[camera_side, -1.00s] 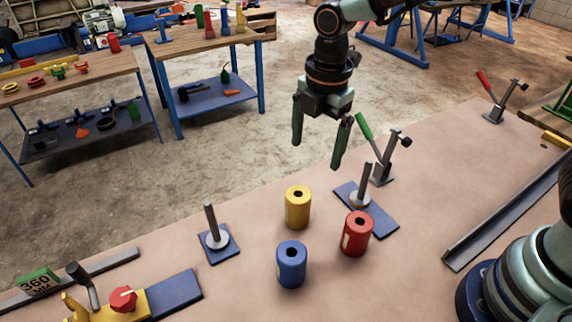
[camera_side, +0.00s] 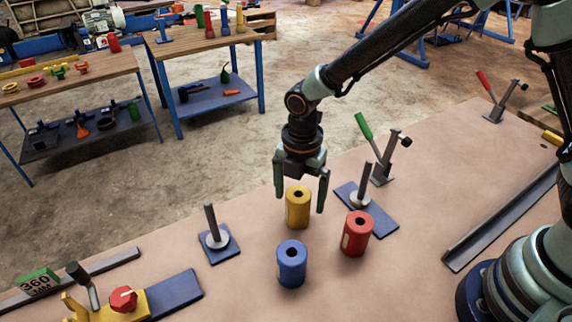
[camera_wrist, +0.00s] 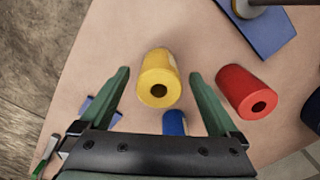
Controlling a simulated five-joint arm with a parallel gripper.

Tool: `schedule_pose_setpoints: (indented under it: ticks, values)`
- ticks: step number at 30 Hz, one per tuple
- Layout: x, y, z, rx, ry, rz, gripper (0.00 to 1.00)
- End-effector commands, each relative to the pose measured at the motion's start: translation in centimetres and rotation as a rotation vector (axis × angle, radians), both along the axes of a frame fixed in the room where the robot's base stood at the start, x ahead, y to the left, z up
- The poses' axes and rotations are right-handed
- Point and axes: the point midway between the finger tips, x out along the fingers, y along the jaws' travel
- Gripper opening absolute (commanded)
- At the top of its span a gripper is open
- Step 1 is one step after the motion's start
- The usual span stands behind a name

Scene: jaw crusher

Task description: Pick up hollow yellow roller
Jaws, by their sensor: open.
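The hollow yellow roller (camera_side: 298,208) stands upright on the table, with a dark hole in its top. My gripper (camera_side: 300,203) is open, pointing down, with its fingers at either side of the roller in the side view. In the wrist view the yellow roller (camera_wrist: 159,80) lies between and just beyond the fingertips of my gripper (camera_wrist: 159,74), with space at each side. I cannot tell how far the fingertips are above the table. Nothing is held.
A blue roller (camera_side: 291,264) and a red roller (camera_side: 356,233) stand close by. A blue base with a peg (camera_side: 216,238) is at left, and another pegged plate (camera_side: 376,214) is at right. A green-handled lever clamp (camera_side: 383,172) stands behind it.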

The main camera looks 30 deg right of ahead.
Motion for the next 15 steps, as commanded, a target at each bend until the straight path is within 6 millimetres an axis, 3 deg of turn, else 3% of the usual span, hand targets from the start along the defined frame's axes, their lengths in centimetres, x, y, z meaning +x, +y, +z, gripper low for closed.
schedule_pose_setpoints:
  ticks: [6,15]
  values:
    - [0.0,0.1,-3.0,-0.002,0.002,0.0,0.96]
    - [0.0,0.1,-3.5,0.0,0.0,0.0,0.96]
